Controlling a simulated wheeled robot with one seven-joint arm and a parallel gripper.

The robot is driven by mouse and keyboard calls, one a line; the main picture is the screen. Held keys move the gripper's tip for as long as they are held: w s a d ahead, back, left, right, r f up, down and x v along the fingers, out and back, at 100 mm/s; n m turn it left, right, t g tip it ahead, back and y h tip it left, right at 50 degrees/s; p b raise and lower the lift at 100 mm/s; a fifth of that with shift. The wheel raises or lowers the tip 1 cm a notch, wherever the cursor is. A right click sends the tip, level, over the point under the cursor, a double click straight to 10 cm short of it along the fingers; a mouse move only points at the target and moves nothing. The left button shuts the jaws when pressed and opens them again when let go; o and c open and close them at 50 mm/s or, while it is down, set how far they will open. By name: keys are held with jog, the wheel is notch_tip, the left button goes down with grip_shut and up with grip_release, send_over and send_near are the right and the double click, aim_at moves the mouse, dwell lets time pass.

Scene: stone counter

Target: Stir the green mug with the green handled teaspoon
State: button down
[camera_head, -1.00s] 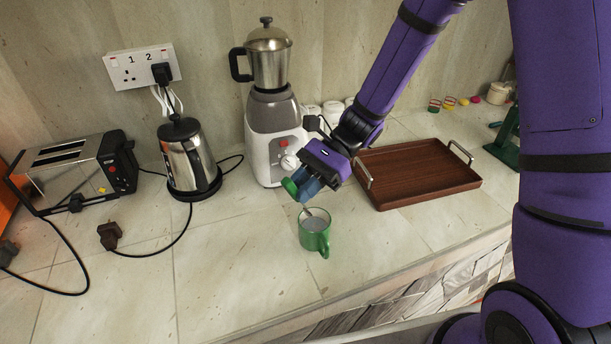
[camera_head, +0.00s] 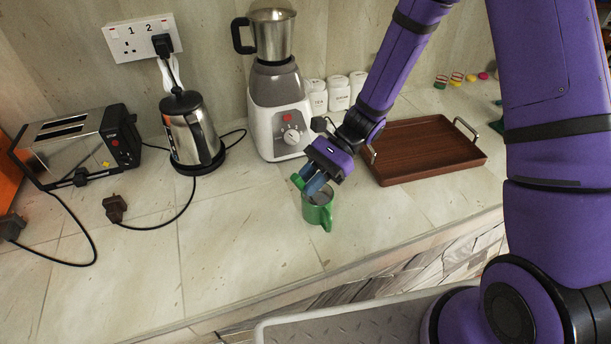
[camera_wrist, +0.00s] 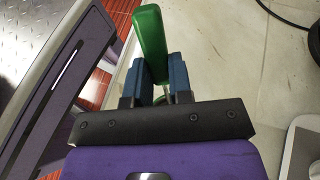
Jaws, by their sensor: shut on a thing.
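The green mug (camera_head: 320,213) stands upright on the counter in the head view, its handle toward the front edge. My gripper (camera_head: 311,183) is just above the mug's rim. It is shut on the green handled teaspoon (camera_head: 297,181), whose green handle end sticks out to the left of the fingers. In the wrist view the green handle (camera_wrist: 150,45) stands between the blue fingers (camera_wrist: 159,75). The spoon's bowl is hidden behind the fingers and the mug's rim, so I cannot tell how deep it sits. The mug does not show clearly in the wrist view.
A brown wooden tray (camera_head: 425,150) lies right of the mug. A blender (camera_head: 281,120) and a kettle (camera_head: 191,135) stand behind, with a toaster (camera_head: 75,145) at the left. White jars (camera_head: 338,93) stand at the wall. The counter left of the mug is clear.

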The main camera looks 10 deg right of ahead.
jog(key=shift+w+d+f, duration=0.2)
jog(key=shift+d+f, duration=0.05)
jog(key=shift+f, duration=0.4)
jog(key=shift+w+d+f, duration=0.2)
jog(key=shift+f, duration=0.4)
jog(key=shift+w+d+f, duration=0.2)
jog(key=shift+d+f, duration=0.05)
jog(key=shift+f, duration=0.4)
